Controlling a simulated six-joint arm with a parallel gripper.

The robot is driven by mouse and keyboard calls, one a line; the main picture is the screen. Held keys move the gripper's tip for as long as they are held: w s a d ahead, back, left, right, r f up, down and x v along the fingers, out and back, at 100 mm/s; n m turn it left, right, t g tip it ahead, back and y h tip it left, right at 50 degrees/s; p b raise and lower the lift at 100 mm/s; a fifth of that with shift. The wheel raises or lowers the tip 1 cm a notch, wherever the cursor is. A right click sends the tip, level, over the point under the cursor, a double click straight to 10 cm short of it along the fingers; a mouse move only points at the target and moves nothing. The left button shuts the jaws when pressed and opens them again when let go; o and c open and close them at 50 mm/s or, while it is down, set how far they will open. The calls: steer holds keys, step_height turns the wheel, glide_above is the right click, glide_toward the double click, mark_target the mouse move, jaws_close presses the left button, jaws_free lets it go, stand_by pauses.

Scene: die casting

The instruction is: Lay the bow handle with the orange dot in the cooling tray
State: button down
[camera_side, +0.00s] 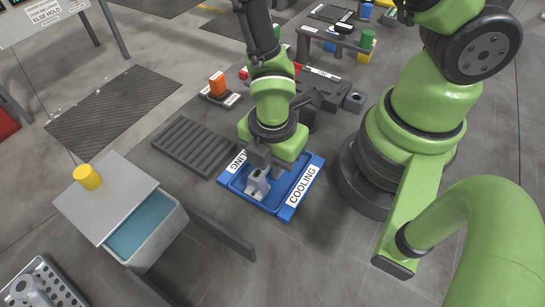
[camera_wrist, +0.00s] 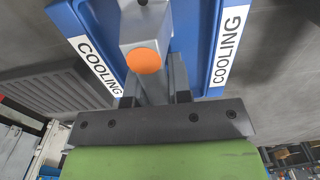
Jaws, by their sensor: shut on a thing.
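The bow handle (camera_wrist: 147,35) is a grey metal part with an orange dot (camera_wrist: 145,61) on its end face, seen close up in the wrist view. In the side view the handle (camera_side: 257,184) is a light grey shape just under my gripper (camera_side: 258,166). My gripper is shut on the handle, with its jaws (camera_wrist: 155,95) on either side of the part's bar. The blue cooling tray (camera_side: 287,208) lies beneath them, with white COOLING labels. The handle is over the tray's inside; I cannot tell whether it touches the tray floor. The gripper body hides part of the tray.
A dark slatted grate (camera_side: 195,146) lies left of the tray. A grey bin with teal liquid (camera_side: 141,232) and a yellow cylinder (camera_side: 87,177) on its lid stands at the front left. A grey rail (camera_side: 222,236) runs near the tray.

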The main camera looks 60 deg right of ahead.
steer(key=shift+f, duration=0.3)
stand_by(0.4)
steer(key=c, duration=0.6)
jaws_free()
steer(key=shift+c, duration=0.2)
steer(key=shift+r, duration=4)
